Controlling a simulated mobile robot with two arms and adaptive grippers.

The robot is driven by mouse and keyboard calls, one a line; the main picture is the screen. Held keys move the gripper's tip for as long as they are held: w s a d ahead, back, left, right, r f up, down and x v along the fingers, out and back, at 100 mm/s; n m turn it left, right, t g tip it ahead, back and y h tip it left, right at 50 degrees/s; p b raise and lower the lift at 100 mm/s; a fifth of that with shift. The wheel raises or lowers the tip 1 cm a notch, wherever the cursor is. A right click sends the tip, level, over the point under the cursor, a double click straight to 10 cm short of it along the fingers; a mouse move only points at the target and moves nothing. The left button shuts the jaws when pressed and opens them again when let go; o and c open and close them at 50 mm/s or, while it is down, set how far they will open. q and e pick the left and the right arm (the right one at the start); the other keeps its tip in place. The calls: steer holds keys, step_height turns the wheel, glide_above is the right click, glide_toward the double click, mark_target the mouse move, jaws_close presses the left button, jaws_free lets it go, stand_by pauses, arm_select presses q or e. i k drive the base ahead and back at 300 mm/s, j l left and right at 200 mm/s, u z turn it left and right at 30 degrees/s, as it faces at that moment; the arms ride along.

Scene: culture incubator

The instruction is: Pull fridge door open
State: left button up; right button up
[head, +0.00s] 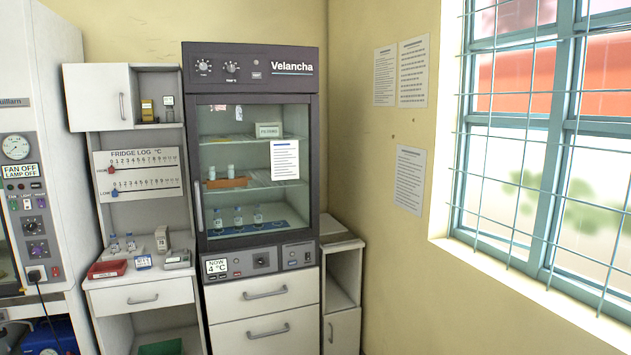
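The fridge (190,75) is a dark grey cabinet labelled Velancha, standing on white drawers near the room corner. Its glass door (314,160) appears shut. A pale vertical handle (197,206) runs along the door's left edge. Through the glass I see shelves with small bottles (238,216), a labelled box (268,130) and an orange-brown rack (228,182). A white paper sheet (285,160) is on the door. The panel below reads NOW 4 °C. Neither of my grippers shows in the head view.
A bench (140,296) left of the fridge holds a red tray (107,269), small bottles and small devices. A fridge log board (138,174) hangs above it. A white cabinet with a dial (16,147) stands far left. A low shelf unit (343,246) stands right, beside the wall and barred window (540,130).

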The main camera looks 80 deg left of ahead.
mark_target(285, 154)
steer(key=k+u, duration=0.35)
steer(key=k+j+u, duration=0.1)
steer(key=u, duration=0.25)
steer(key=j+u, duration=0.15)
steer(key=u, duration=1.7)
